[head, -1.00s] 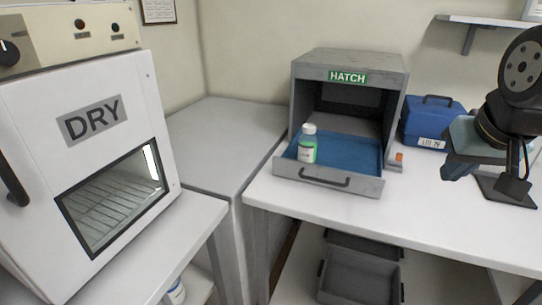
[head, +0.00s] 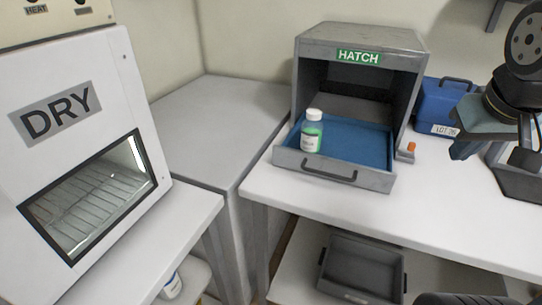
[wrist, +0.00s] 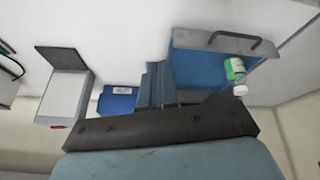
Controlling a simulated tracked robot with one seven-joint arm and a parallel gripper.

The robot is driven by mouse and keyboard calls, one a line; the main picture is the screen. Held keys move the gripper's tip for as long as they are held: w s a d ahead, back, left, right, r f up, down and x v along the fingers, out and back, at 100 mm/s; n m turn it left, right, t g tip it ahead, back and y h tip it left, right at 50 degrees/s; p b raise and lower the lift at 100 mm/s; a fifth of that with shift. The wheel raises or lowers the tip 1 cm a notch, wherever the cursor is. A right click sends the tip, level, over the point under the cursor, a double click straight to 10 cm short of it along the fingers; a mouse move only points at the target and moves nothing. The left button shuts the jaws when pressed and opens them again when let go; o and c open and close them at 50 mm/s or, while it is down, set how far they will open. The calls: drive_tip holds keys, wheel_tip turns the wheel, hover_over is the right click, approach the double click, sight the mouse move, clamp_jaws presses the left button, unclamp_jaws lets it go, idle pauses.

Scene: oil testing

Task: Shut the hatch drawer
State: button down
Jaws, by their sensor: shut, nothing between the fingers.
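The grey hatch (head: 362,88) stands on the white bench, with a green HATCH label on its front. Its drawer (head: 332,172) is pulled out, showing a blue tray floor and a dark bar handle (head: 329,173). A white-capped bottle with green contents (head: 312,133) stands upright in the drawer's left part. The drawer (wrist: 215,48) and the bottle (wrist: 236,72) also show upside down in the wrist view. My gripper (head: 458,153) is shut and empty, to the right of the drawer and apart from it. Its closed fingers (wrist: 154,84) show in the wrist view.
A blue case (head: 440,105) stands right of the hatch. A small orange-topped part (head: 411,147) sits beside the drawer's right side. The white DRY oven (head: 70,140) is at left. A grey bin (head: 362,268) is below the bench. The bench front is clear.

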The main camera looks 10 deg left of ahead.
drive_tip(key=w+a+f+n+t+h, duration=0.1)
drive_tip(key=w+a+f+n+h, duration=0.35)
drive_tip(key=a+n, duration=0.4)
drive_tip(key=w+a+f+n+h, duration=0.3)
drive_tip(key=w+a+f+n, duration=0.25)
drive_tip(key=a+n, duration=0.35)
drive_tip(key=s+a+f+n+t+y, duration=0.3)
drive_tip(key=a+f+n+t, duration=0.15)
drive_tip(key=a+n, duration=0.5)
drive_tip(key=s+a+f+n+t+y, duration=0.2)
drive_tip(key=a+f+n+t, duration=0.3)
drive_tip(key=a, duration=0.8)
drive_tip(key=shift+n+g, duration=0.3)
drive_tip(key=shift+g, duration=0.25)
drive_tip(key=x, duration=1.2)
drive_tip(key=shift+d+r, duration=0.2)
drive_tip(key=shift+r, duration=0.05)
drive_tip(key=shift+w+d, duration=0.1)
drive_tip(key=shift+w, duration=0.6)
